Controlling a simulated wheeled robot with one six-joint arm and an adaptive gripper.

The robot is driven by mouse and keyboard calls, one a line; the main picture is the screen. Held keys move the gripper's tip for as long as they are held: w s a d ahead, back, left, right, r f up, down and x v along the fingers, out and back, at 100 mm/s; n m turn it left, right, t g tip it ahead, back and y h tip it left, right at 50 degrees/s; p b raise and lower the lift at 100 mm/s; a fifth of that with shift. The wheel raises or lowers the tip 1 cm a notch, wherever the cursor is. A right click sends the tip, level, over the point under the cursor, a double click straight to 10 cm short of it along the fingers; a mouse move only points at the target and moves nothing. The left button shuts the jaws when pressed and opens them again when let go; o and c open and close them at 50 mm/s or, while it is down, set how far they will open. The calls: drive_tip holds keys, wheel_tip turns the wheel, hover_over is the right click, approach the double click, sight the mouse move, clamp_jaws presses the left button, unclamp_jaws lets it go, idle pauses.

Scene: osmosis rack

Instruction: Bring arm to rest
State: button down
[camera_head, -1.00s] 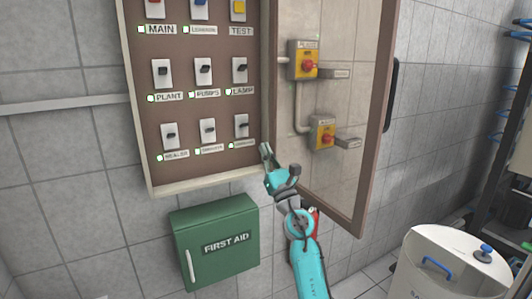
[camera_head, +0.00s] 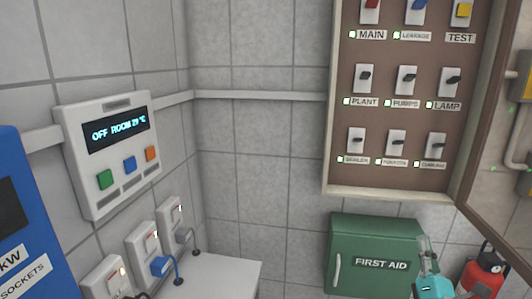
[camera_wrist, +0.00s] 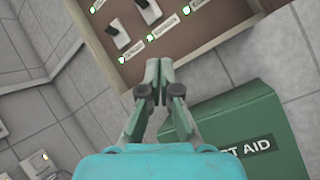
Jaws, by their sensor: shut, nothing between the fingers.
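My gripper (camera_head: 428,251) shows at the lower right of the head view, in front of the green first aid box. In the wrist view my gripper (camera_wrist: 158,72) is shut with its fingertips together and nothing between them. It points toward the lower edge of the open brown switch panel (camera_head: 375,128); the fingertips overlap that edge in the wrist view (camera_wrist: 200,45), and I cannot tell the gap. Most of my arm is outside the head view.
The first aid box (camera_head: 350,235) hangs below the panel. A red extinguisher (camera_head: 484,275) stands at right. The panel door (camera_head: 490,160) is swung open to the right. At left are a wall controller (camera_head: 85,175), a blue cabinet (camera_head: 15,225) and several sockets with plugs (camera_head: 160,266).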

drive_tip(key=s+a+f+m+g+y, duration=0.2)
drive_tip(key=s+a+f+m+g, duration=0.1)
drive_tip(key=s+a+f+m, duration=1.25)
drive_tip(key=s+a+f+m+g+y, duration=0.1)
drive_tip(key=s+a+f+m+g, duration=0.1)
drive_tip(key=s, duration=0.8)
drive_tip(key=s+a+f+m+g+y, duration=0.1)
drive_tip(key=s+m, duration=0.4)
drive_tip(key=s, duration=0.5)
drive_tip(key=s+a+f+m+g+y, duration=0.1)
drive_tip(key=s+a+m, duration=0.3)
drive_tip(key=s, duration=0.6)
drive_tip(key=shift+s+a+f+g, duration=0.2)
drive_tip(key=shift+a+f+g, duration=0.35)
drive_tip(key=shift+f+g, duration=0.35)
